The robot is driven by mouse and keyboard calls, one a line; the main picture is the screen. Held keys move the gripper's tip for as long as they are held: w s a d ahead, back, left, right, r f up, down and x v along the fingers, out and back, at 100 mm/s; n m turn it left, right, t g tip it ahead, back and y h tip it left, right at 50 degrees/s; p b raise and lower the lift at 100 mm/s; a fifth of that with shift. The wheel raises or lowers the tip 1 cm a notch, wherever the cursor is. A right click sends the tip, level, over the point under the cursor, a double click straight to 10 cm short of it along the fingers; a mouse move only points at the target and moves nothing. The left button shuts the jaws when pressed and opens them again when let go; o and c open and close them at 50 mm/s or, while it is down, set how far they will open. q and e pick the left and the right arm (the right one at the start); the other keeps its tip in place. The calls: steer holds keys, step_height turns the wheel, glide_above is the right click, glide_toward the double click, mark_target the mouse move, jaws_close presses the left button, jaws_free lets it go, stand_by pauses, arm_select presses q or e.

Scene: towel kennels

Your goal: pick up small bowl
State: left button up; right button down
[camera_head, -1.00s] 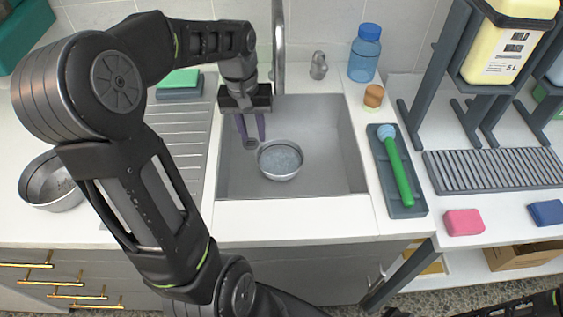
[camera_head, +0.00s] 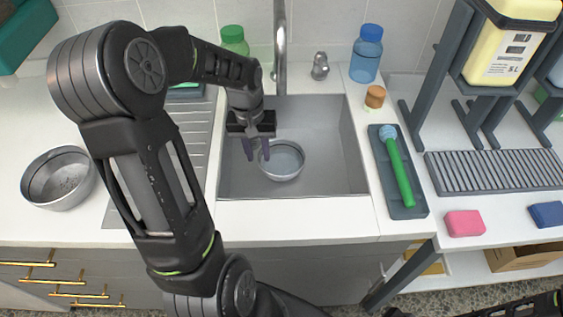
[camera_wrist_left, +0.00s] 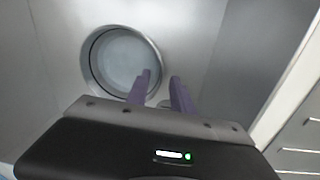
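The small bowl (camera_head: 284,163) is metal and stands upright in the sink (camera_head: 330,183), with a pale, even surface inside that may be water. It also shows in the left wrist view (camera_wrist_left: 124,63), at the upper left. My left gripper (camera_head: 258,155) points down into the sink at the bowl's left rim. Its two purple fingers (camera_wrist_left: 163,88) are apart with nothing visible between them. One finger overlaps the bowl's rim in the picture; I cannot tell whether it touches. My right gripper is not in view; only a bit of dark arm shows at the bottom right.
A larger metal bowl (camera_head: 58,178) stands on the counter at the left. The tap (camera_head: 280,50) rises behind the sink. A grey tray (camera_head: 403,203) with a green-handled brush (camera_head: 398,170) lies to the right. A blue bottle (camera_head: 366,55) and a pink sponge (camera_head: 464,222) stand clear of the sink.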

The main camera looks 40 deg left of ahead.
arm_select(q)
steer(key=shift+f, duration=0.1)
steer(key=shift+c, duration=0.3)
jaws_close()
stand_by(1.4)
